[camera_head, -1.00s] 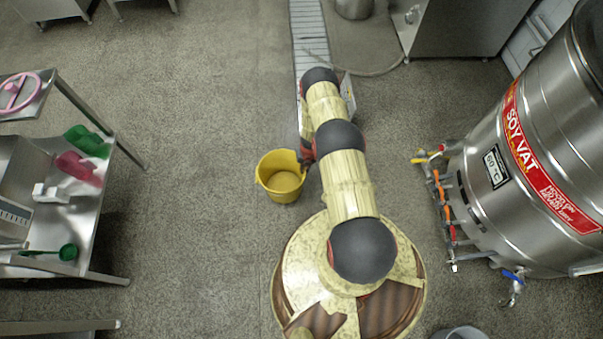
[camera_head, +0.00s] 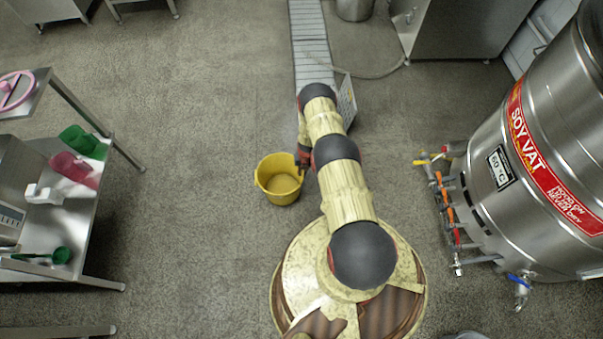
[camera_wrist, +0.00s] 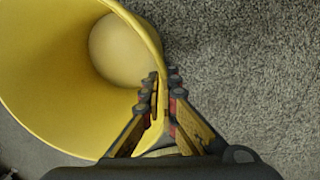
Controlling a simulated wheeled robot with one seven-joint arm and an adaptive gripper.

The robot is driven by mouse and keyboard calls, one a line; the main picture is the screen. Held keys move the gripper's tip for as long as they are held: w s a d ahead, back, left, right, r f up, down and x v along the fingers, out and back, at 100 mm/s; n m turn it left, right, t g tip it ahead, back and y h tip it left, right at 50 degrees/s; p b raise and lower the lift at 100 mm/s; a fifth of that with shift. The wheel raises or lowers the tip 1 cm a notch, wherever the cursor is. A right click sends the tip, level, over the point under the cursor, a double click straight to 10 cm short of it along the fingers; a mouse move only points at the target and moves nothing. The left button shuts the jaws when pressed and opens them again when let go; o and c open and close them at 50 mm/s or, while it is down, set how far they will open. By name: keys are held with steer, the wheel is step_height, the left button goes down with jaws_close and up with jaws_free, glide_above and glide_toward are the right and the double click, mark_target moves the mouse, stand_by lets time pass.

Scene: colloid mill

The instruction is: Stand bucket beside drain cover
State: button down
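The yellow bucket (camera_head: 279,184) is left of my arm in the head view, open top up; it fills the left of the wrist view (camera_wrist: 60,85). My gripper (camera_wrist: 161,82) straddles the bucket's wall, one finger inside and one outside, and looks shut on it. In the head view my gripper (camera_head: 303,159) is at the bucket's right rim, partly hidden by my arm. I cannot tell whether the bucket's base touches the floor. The drain cover (camera_head: 311,45) is a long pale slatted strip beyond the bucket; my arm hides its near end.
A sign board (camera_head: 347,100) stands right of the drain strip. A hose (camera_head: 375,73) lies on the floor behind it. The soy vat (camera_head: 540,150) with valves is at right. A steel table (camera_head: 85,225) with scoops is at left. The floor left of the drain is clear.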

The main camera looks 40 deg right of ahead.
steer(key=c, duration=2)
jaws_free()
steer(key=shift+c, duration=0.2)
